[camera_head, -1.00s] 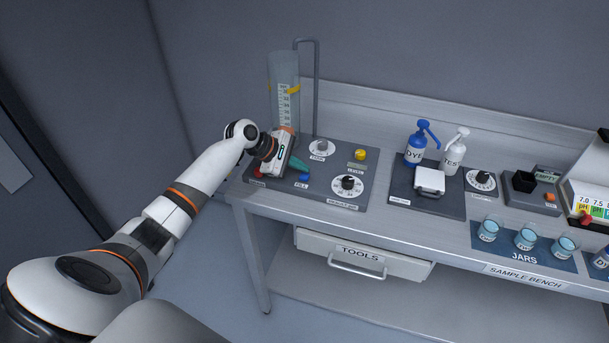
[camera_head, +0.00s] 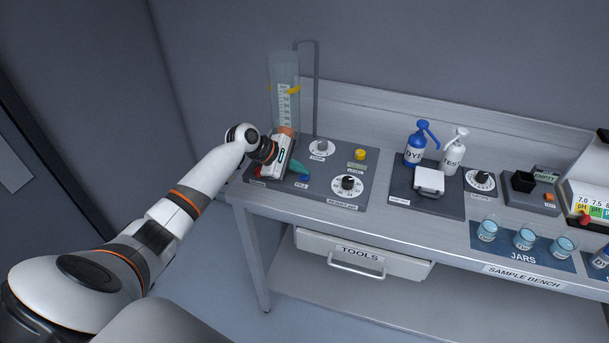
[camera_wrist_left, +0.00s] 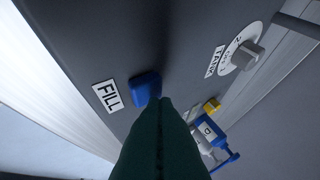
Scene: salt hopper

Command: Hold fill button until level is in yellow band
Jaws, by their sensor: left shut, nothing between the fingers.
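The blue fill button (camera_head: 305,177) sits at the front of the dark panel, above its FILL label; it also shows in the left wrist view (camera_wrist_left: 143,89). My left gripper (camera_head: 305,172) has its green fingers shut with nothing between them. In the left wrist view the fingertips (camera_wrist_left: 162,101) overlap the button's near edge; whether they press it I cannot tell. The clear level tube (camera_head: 284,75) stands upright behind the gripper, with a scale and yellow band marks (camera_head: 294,90). Its lower end is hidden by my gripper, and I cannot make out a liquid level. My right gripper is not in view.
The panel also carries a tank knob (camera_head: 321,147), a yellow button (camera_head: 360,154) and a black dial (camera_head: 347,183). To the right are a blue bottle (camera_head: 415,152), a white bottle (camera_head: 454,155) and several jars. A tools drawer (camera_head: 360,255) is below.

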